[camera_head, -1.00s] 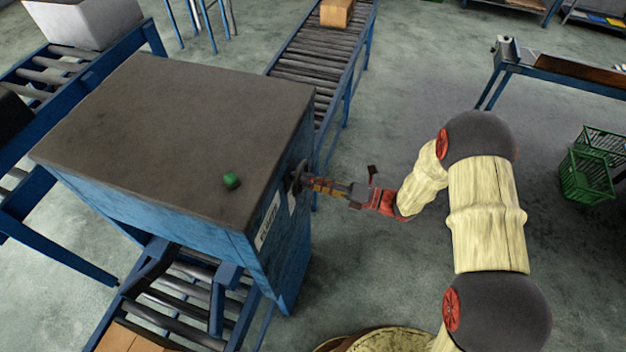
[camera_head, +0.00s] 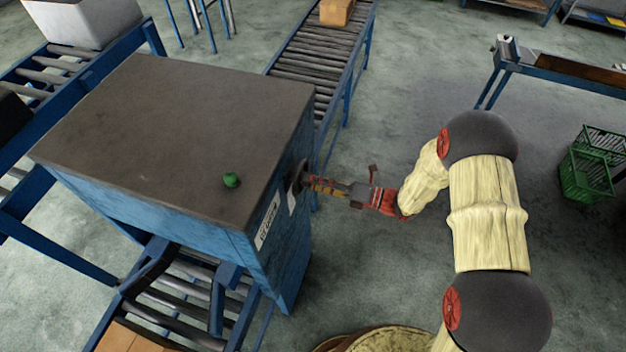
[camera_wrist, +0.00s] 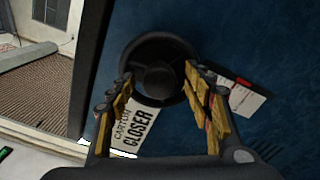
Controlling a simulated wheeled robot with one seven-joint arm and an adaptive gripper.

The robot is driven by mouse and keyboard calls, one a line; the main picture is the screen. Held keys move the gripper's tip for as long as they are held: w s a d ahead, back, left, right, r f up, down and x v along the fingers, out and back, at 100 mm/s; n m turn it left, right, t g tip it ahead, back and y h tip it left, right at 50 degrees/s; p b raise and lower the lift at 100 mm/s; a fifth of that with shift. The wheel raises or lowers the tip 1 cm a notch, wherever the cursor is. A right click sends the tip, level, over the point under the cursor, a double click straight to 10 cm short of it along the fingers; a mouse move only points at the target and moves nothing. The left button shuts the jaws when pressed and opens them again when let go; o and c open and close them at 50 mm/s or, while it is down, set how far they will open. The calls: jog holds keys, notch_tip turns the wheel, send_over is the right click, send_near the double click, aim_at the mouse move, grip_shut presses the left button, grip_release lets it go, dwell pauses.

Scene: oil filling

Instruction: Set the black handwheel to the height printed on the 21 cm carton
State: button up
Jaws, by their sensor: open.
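The black handwheel (camera_wrist: 158,48) is on the blue side of the carton closer, upper middle in the wrist view. In the head view it shows as a small dark disc (camera_head: 296,178) on the machine's right side. My gripper (camera_wrist: 158,76) is open, its yellow-brown fingers on either side of the wheel's lower rim; I cannot tell whether they touch it. In the head view the gripper (camera_head: 309,184) points left at the wheel. A brown carton (camera_head: 122,339) lies on the rollers at bottom left, cut by the frame edge. No printed height is readable.
A white label (camera_wrist: 133,128) reading "CARTON CLOSER" and a white-and-red card (camera_wrist: 240,98) flank the wheel. A roller conveyor (camera_head: 325,55) carries another carton (camera_head: 337,12). Green crates (camera_head: 587,175) stand right.

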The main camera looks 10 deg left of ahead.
jog(key=d, duration=1.1)
jog(key=shift+s+d, duration=0.4)
jog(key=shift+s, duration=0.05)
